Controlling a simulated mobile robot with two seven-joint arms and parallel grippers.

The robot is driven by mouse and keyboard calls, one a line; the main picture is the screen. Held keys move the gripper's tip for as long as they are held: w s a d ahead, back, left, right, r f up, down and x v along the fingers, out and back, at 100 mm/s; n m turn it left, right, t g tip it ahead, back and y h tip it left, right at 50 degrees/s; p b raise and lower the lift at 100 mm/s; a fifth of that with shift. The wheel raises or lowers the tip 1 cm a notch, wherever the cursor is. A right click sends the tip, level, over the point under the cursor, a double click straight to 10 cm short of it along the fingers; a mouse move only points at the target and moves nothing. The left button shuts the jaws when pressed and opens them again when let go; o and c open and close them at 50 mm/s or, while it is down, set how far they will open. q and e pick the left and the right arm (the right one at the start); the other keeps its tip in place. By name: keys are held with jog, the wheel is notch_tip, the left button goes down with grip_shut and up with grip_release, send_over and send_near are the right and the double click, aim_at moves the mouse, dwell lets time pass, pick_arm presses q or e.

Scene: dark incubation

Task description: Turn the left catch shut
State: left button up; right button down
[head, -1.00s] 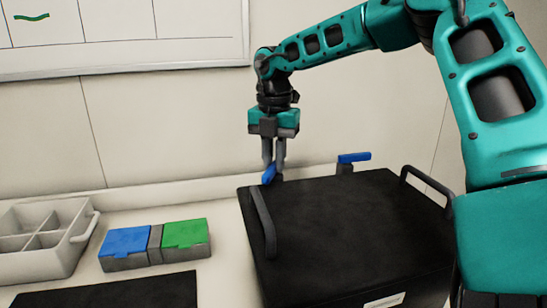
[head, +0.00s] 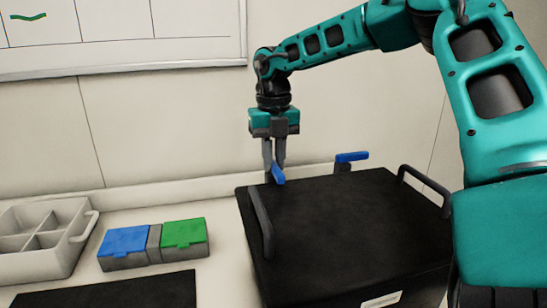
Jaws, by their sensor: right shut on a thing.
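The left catch (head: 278,174) is a small blue lever at the back left edge of the black box (head: 345,225). My right gripper (head: 274,166) points down from above and is shut on this lever, its two grey fingers on either side. The lever now slants down to the right, toward the lid. A second blue catch (head: 351,157) stands on a dark post further right along the back edge, its lever lying roughly along that edge. The lid is flat on the box. My left gripper is not in view.
Dark handles rise at the lid's left (head: 261,222) and right (head: 425,187) sides. Left of the box are a case with blue and green lids (head: 154,243), a grey divided tray (head: 78,243) and a black mat (head: 110,290). The wall is close behind.

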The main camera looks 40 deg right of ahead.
aim_at(274, 163)
dwell(0.3)
jog(key=c, duration=1.1)
grip_release()
notch_tip(274, 163, up, 13)
jog(key=shift+p, duration=0.85)
